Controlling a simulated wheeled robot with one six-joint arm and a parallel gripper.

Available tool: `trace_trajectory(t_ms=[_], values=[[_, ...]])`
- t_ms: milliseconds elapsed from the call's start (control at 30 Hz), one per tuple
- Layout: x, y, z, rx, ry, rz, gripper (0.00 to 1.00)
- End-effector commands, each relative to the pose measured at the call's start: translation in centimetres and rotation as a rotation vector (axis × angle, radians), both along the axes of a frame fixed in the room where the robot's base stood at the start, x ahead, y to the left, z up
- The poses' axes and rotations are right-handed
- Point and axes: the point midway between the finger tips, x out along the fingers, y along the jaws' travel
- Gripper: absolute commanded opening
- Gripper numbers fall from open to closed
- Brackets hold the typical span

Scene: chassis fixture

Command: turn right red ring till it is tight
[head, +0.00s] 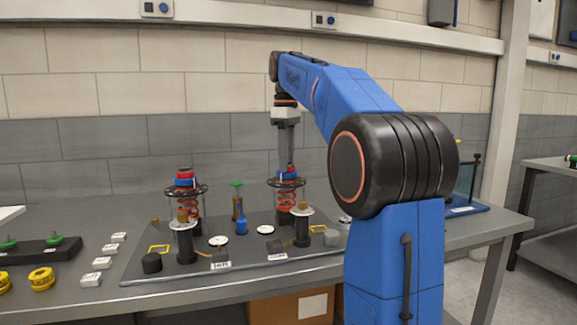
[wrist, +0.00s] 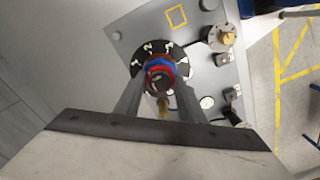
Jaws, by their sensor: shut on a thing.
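The right red ring (wrist: 158,80) sits on top of the right spring post, with a blue ring around or against it. In the head view the top of that post shows a blue ring (head: 288,175) and little red, as my gripper covers it. My gripper (head: 287,166) points straight down on the post from above. In the wrist view its two fingers (wrist: 157,90) stand on either side of the red ring and are shut on it. The right red spring (head: 286,198) stands upright under the disc.
A matching left post with a red ring (head: 184,172) and blue ring stands to the left. A green-topped post (head: 237,184) is between them. White-capped posts (head: 302,211) stand in front on the grey plate (head: 150,272). Yellow rings (head: 42,279) lie at far left.

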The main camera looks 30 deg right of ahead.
Motion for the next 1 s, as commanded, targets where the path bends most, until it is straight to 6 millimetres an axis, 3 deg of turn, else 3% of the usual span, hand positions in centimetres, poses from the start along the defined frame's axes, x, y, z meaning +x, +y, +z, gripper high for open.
trace_trajectory(t_ms=[433, 767, 800, 1000], values=[[0.03, 0.0, 0.0, 0.001, -0.001, -0.425, 0.11], [0.03, 0.0, 0.0, 0.0, -0.001, -0.484, 0.11], [0.03, 0.0, 0.0, 0.0, -0.001, -0.483, 0.43], [0.02, 0.01, 0.0, 0.0, 0.0, -0.482, 0.43]])
